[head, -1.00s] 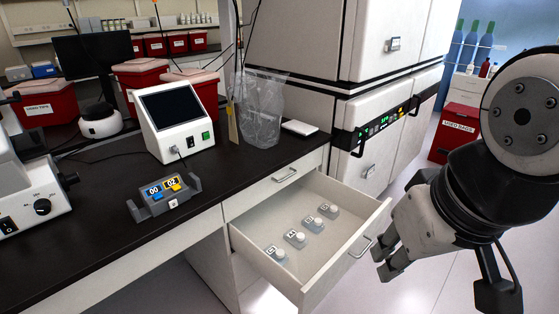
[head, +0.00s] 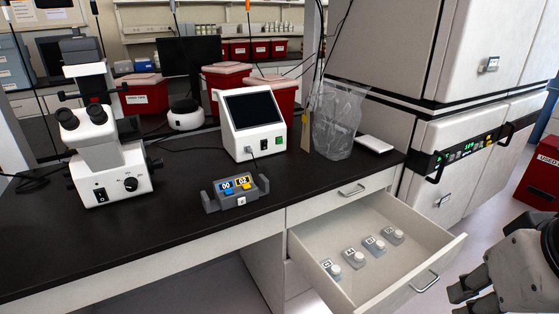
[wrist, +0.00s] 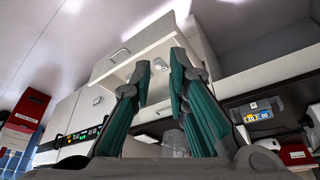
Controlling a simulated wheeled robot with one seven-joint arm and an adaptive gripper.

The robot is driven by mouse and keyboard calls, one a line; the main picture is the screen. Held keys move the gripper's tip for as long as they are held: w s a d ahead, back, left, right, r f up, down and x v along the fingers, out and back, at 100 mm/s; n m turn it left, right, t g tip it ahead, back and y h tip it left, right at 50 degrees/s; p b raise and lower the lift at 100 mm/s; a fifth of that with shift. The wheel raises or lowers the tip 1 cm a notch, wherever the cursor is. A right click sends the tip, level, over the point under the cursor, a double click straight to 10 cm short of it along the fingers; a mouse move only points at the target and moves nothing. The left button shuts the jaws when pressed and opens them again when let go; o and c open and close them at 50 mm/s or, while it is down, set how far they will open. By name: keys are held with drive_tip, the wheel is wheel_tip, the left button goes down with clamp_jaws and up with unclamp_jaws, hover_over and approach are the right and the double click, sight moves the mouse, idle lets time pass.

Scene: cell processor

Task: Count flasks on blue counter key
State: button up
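The grey counter (head: 237,200) lies on the black bench top. It has a blue key (head: 228,190) by a display reading 00 and a yellow key (head: 245,187) by a display reading 02. In the wrist view the counter (wrist: 258,116) is at the right, turned over in the picture. My gripper (head: 461,295) is at the lower right, right of the drawer and far from the counter. In the wrist view its fingers (wrist: 156,68) are apart with nothing between.
The open drawer juts out from the bench front. A white screen device (head: 252,125) stands behind the counter and a microscope (head: 105,170) to its left. A clear bag (head: 338,122) is on the right. The bench top in front of the counter is clear.

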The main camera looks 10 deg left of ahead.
clamp_jaws()
idle(1.1)
